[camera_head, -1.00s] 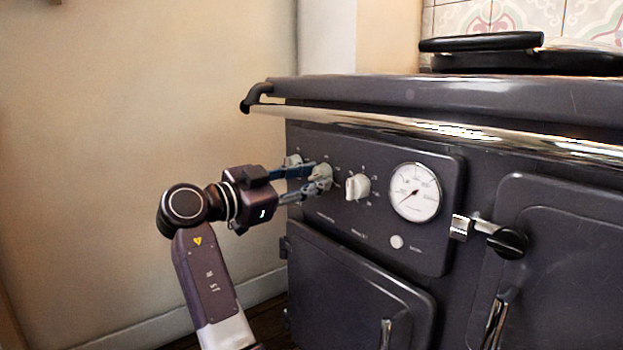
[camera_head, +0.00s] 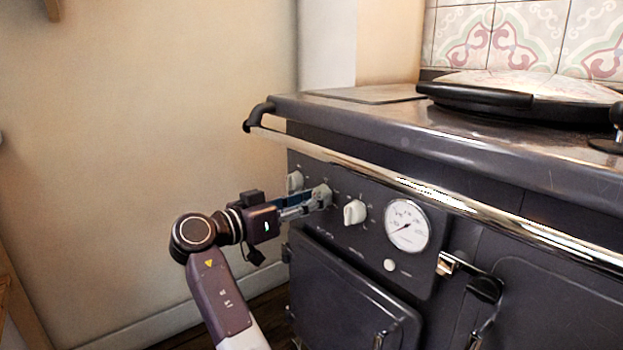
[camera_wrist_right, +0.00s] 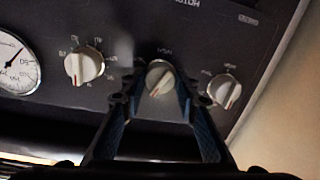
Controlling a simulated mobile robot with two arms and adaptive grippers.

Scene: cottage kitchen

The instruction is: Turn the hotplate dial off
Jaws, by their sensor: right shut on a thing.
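Three white dials sit in a row on the dark control panel of the range cooker. The middle dial (camera_head: 323,194) is between the fingers of my right gripper (camera_head: 316,199), which is shut on it. In the right wrist view the middle dial (camera_wrist_right: 159,77) shows between the two fingertips (camera_wrist_right: 156,98), its pointer line tilted. The left dial (camera_head: 294,181) is partly behind the gripper, and the right dial (camera_head: 355,212) stands clear beside the gauge. I cannot read which label is the hotplate's. My left gripper is out of view.
A round white gauge (camera_head: 407,225) is right of the dials. A chrome rail (camera_head: 400,184) runs across the front above the panel. The oven door (camera_head: 350,297) is below. Free floor and a bare wall are left.

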